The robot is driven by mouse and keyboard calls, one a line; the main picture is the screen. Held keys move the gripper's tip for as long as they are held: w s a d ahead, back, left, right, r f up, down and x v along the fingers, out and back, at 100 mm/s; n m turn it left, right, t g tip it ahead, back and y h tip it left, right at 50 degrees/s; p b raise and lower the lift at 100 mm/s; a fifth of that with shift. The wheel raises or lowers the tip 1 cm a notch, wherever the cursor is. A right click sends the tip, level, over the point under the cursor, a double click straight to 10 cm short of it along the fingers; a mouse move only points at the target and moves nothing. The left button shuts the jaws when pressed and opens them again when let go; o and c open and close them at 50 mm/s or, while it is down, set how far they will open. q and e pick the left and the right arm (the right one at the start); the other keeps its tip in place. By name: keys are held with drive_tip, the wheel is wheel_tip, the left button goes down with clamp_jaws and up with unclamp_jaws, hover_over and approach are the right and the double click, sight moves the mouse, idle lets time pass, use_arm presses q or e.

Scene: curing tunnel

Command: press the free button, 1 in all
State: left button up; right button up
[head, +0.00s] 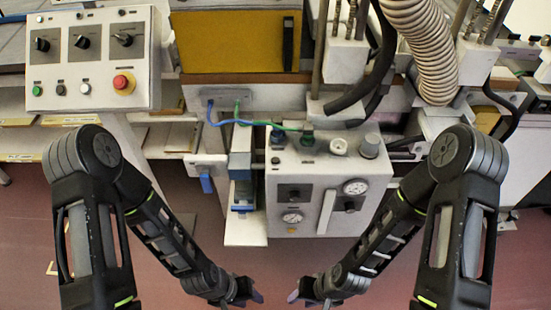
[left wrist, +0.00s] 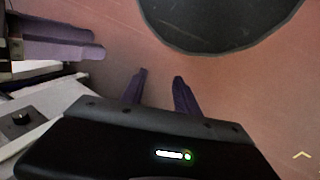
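No readable label tells which one is the free button. My left gripper (head: 247,294) is low in the middle, far below the box and touching nothing. Its purple fingers stand apart and empty in the left wrist view (left wrist: 160,86). My right gripper (head: 303,295) is just right of it, its fingers apart and empty.
A white valve box (head: 325,180) with gauges, knobs and a handle stands in the middle. A yellow-fronted unit (head: 238,40) is behind it. Hoses and a ribbed duct (head: 425,50) hang at the right. Red floor (head: 270,262) lies under my grippers, with open space around them.

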use_arm(q)
clamp_jaws()
idle(1.4)
